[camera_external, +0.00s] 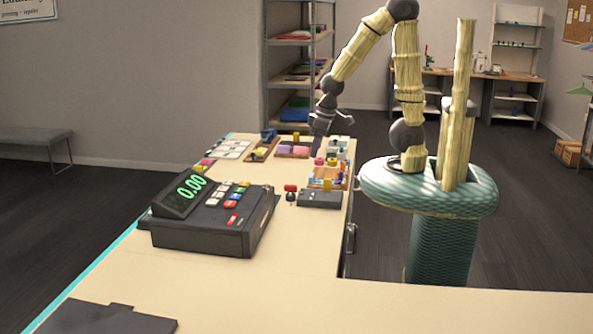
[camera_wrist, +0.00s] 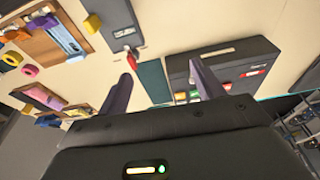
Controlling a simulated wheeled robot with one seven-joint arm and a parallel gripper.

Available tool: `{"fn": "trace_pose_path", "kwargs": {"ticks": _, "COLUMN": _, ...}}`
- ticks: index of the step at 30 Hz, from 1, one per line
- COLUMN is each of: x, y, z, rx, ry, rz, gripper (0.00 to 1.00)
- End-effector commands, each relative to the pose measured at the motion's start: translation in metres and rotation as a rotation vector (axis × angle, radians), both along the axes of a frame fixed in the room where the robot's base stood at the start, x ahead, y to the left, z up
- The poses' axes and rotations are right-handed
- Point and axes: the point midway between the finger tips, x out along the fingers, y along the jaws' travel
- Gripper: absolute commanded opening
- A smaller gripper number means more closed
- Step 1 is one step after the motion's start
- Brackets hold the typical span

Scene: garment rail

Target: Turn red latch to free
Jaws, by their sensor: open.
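The red latch (camera_wrist: 132,52) is a small red piece at the end of a dark grey box (camera_wrist: 113,16) in the wrist view. In the external view the red latch (camera_external: 291,187) is at the left end of the dark grey box (camera_external: 321,199) on the counter. My gripper (camera_external: 331,134) is above the counter, farther back than the latch. In the wrist view my gripper (camera_wrist: 160,68) has its two fingers wide apart with nothing between them. The latch lies just beyond the left fingertip in that picture, apart from it.
A black cash register (camera_external: 208,215) stands left of the latch; it also shows in the wrist view (camera_wrist: 232,62). Wooden trays with small coloured items (camera_external: 327,178) lie behind the grey box. The counter (camera_external: 300,247) in front of it is clear.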

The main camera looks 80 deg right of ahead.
Motion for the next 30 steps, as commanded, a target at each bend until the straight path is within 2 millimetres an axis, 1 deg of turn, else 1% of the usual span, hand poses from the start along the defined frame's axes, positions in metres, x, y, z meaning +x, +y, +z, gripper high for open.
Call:
{"fn": "trace_pose_path", "kwargs": {"ticks": 2, "x": 0.008, "y": -0.007, "z": -0.003, "rx": 0.016, "ry": 0.019, "rz": -0.072, "gripper": 0.67}}
{"fn": "trace_pose_path", "kwargs": {"ticks": 5, "x": 0.024, "y": -0.022, "z": -0.007, "rx": 0.054, "ry": 0.065, "rz": -0.235, "gripper": 0.67}}
{"fn": "trace_pose_path", "kwargs": {"ticks": 8, "x": 0.045, "y": -0.045, "z": -0.012, "rx": 0.115, "ry": 0.13, "rz": -0.463, "gripper": 0.67}}
{"fn": "trace_pose_path", "kwargs": {"ticks": 12, "x": 0.071, "y": -0.082, "z": -0.019, "rx": 0.216, "ry": 0.229, "rz": -0.799, "gripper": 0.67}}
{"fn": "trace_pose_path", "kwargs": {"ticks": 14, "x": 0.081, "y": -0.099, "z": -0.022, "rx": 0.264, "ry": 0.274, "rz": -0.938, "gripper": 0.67}}
{"fn": "trace_pose_path", "kwargs": {"ticks": 15, "x": 0.087, "y": -0.111, "z": -0.023, "rx": 0.295, "ry": 0.302, "rz": -1.029, "gripper": 0.67}}
{"fn": "trace_pose_path", "kwargs": {"ticks": 18, "x": 0.098, "y": -0.14, "z": -0.027, "rx": 0.378, "ry": 0.378, "rz": -1.242, "gripper": 0.67}}
{"fn": "trace_pose_path", "kwargs": {"ticks": 21, "x": 0.106, "y": -0.163, "z": -0.028, "rx": 0.444, "ry": 0.438, "rz": -1.397, "gripper": 0.67}}
{"fn": "trace_pose_path", "kwargs": {"ticks": 25, "x": 0.109, "y": -0.176, "z": -0.028, "rx": 0.484, "ry": 0.478, "rz": -1.488, "gripper": 0.67}}
{"fn": "trace_pose_path", "kwargs": {"ticks": 30, "x": 0.109, "y": -0.176, "z": -0.027, "rx": 0.486, "ry": 0.482, "rz": -1.494, "gripper": 0.67}}
